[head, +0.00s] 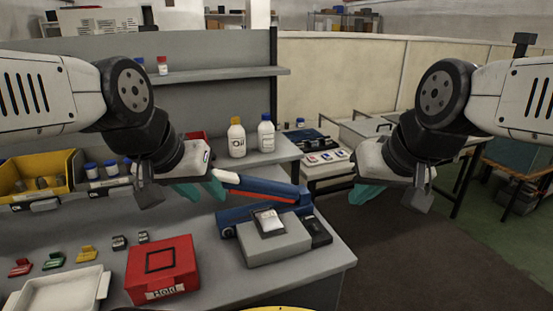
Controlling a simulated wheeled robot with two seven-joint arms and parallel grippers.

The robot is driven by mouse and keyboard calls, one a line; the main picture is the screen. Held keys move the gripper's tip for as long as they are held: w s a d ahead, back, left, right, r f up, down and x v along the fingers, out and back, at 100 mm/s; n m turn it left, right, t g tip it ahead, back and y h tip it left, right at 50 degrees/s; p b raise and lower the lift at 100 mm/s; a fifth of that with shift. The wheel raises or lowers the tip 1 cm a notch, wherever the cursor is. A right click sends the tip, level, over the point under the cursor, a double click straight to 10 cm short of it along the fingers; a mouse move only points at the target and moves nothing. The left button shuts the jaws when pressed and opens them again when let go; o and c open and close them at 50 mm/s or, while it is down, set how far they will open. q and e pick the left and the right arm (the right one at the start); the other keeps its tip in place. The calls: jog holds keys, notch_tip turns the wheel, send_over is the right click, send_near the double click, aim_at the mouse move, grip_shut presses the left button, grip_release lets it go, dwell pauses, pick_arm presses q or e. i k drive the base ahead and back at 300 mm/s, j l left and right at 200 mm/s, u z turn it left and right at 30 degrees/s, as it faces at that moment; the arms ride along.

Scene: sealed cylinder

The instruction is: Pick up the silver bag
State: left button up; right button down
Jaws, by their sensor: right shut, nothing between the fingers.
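The silver bag (268,222) is a small shiny packet lying on top of a grey box-shaped device (273,245) on the workbench. My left gripper (203,191), with teal fingers, is above the bench to the left of and behind the bag, apart from it. Its two fingers look spread, with nothing seen between them. My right gripper (366,193), also teal-fingered, is out to the right past the bench edge. It is shut and empty.
A blue sealing machine (262,190) with a long arm stands behind the bag. A red box (162,268) and a white tray (60,291) are at the front left. An oil bottle (237,138) and a white bottle (266,133) stand at the back. Open floor lies right of the bench.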

aim_at(268, 218)
jog(key=k+j+z, duration=0.1)
jog(key=j+z, duration=0.3)
jog(key=k+j+z, duration=0.1)
jog(key=j+z, duration=0.25)
